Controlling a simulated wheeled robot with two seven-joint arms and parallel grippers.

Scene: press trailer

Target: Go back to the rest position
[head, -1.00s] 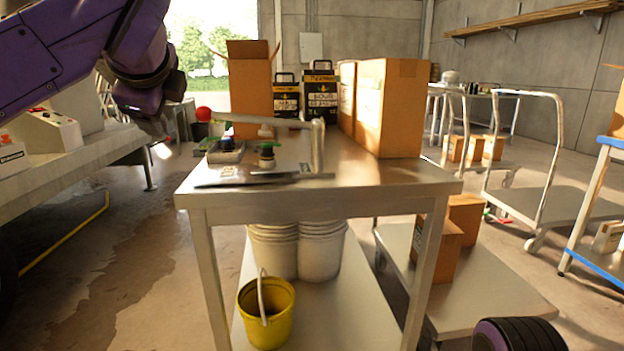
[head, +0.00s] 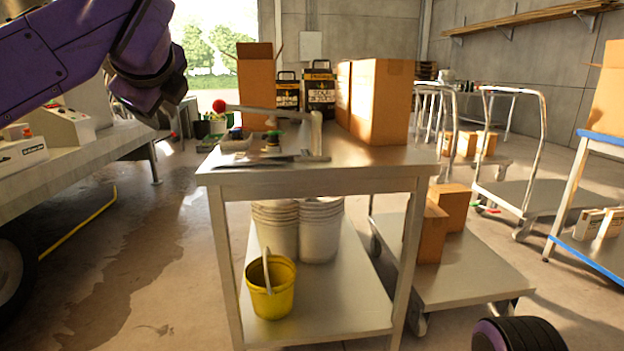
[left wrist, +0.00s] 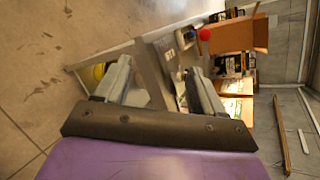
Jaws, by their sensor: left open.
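My left gripper (left wrist: 158,68) is open and empty in the left wrist view, with its two fingers spread apart. In the head view my purple left arm comes in at the upper left, and the left gripper (head: 165,112) hangs folded near the trailer bench, its fingers hard to make out. It touches nothing that I can see. My right gripper is not in view.
A metal table (head: 320,180) stands ahead with cardboard boxes (head: 378,103) and small items on it; a yellow bucket (head: 270,287) sits on its lower shelf. Platform carts (head: 450,270) are at right, a trailer bench (head: 85,145) at left. Floor between me and the table is clear.

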